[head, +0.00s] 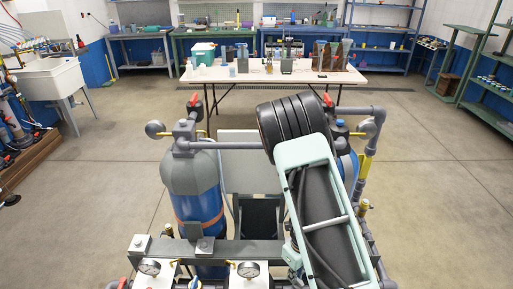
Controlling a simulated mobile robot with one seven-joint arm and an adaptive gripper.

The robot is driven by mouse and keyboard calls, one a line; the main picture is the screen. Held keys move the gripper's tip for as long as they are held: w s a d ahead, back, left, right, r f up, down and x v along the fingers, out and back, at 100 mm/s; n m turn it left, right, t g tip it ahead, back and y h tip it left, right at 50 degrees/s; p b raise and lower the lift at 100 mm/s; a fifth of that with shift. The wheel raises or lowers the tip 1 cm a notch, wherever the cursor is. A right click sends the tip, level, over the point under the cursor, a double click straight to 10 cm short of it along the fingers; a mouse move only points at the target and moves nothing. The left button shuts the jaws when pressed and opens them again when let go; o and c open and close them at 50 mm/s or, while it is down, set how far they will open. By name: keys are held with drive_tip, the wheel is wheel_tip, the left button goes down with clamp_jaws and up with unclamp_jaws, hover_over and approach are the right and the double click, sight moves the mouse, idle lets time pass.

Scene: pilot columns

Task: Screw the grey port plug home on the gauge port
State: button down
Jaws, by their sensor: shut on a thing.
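My arm reaches up from the bottom right, and its dark ribbed joint and pale green link cover the middle right of the head view. My gripper is not visible. I cannot make out the grey port plug or tell which opening is the gauge port. The columns' pipework shows: a left column (190,178), blue with a grey top, and a right blue column (346,158) partly hidden by my arm. Dial gauges sit at the upper left (155,129), the upper right (368,126), the front left (150,267) and the front middle (248,269).
A grey crossbar (160,252) runs across the front. Grey pipe (232,146) with red-handled valves (194,99) joins the column tops. A white table (225,76) with several items stands behind. A sink (50,80) is at left. The floor on both sides is open.

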idle(0.3)
drive_tip(key=m+p, duration=0.2)
drive_tip(key=shift+d+r+m, duration=0.15)
drive_tip(key=shift+d+m, duration=0.05)
drive_tip(key=shift+m, duration=0.2)
drive_tip(key=shift+w+d+f+m+p, duration=0.1)
drive_tip(key=shift+w+f+m+p, duration=0.1)
drive_tip(key=shift+m+p, duration=0.55)
drive_tip(key=shift+s+m, duration=0.1)
drive_tip(key=shift+m, duration=0.15)
drive_tip(key=shift+d+r+m+p, duration=0.15)
drive_tip(key=shift+m+p, duration=0.35)
drive_tip(key=shift+m, duration=0.2)
drive_tip(key=m, duration=0.3)
drive_tip(key=shift+d, duration=0.15)
drive_tip(key=c, duration=2)
unclamp_jaws()
